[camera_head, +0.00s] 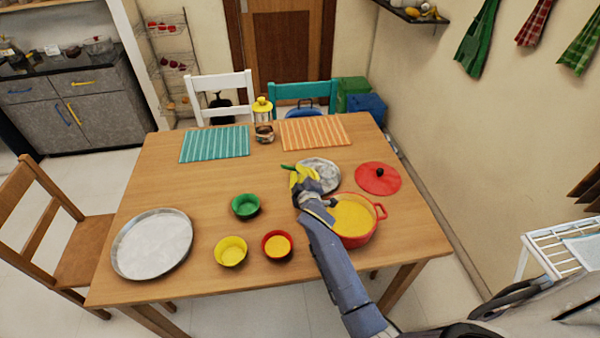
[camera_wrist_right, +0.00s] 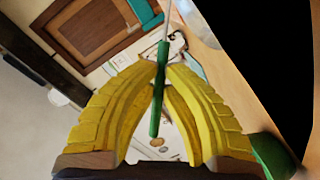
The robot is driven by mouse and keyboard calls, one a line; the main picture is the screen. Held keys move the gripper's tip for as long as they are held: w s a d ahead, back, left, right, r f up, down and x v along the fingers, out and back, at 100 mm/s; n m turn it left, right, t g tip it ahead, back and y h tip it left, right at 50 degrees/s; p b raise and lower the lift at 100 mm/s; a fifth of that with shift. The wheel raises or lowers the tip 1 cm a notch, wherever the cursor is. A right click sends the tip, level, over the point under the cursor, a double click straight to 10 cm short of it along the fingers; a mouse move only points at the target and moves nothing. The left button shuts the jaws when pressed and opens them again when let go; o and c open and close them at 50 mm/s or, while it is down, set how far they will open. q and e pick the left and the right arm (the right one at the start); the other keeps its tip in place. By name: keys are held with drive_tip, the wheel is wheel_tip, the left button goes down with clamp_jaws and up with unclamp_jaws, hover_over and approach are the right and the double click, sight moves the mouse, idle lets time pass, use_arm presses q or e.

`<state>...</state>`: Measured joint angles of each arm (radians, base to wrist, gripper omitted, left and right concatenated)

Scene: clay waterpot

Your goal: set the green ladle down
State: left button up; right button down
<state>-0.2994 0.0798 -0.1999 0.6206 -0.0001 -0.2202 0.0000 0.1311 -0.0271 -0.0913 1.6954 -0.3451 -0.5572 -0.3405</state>
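My right gripper (camera_head: 298,177), with yellow fingers, is shut on the green ladle's handle (camera_head: 288,166). It is above the table, left of a round metal plate (camera_head: 326,172). In the right wrist view the fingertips (camera_wrist_right: 160,77) pinch the green handle (camera_wrist_right: 156,108), and a thin metal rod runs on from it. The ladle's bowl end cannot be made out. The red pot (camera_head: 381,211) with yellow food stands beside my right forearm, partly hidden by it. My left gripper is not in view.
A red lid (camera_head: 377,179) lies right of the plate. A green bowl (camera_head: 245,206), a yellow bowl (camera_head: 230,251) and a red bowl (camera_head: 277,245) stand left of my arm. A large metal tray (camera_head: 152,244) lies at far left. Striped placemats and a lantern (camera_head: 263,121) are at the back.

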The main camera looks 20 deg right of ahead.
drive_tip(key=shift+f, duration=0.1)
drive_tip(key=c, duration=1.6)
unclamp_jaws()
drive_tip(key=shift+o, duration=0.2)
drive_tip(key=v, duration=1.2)
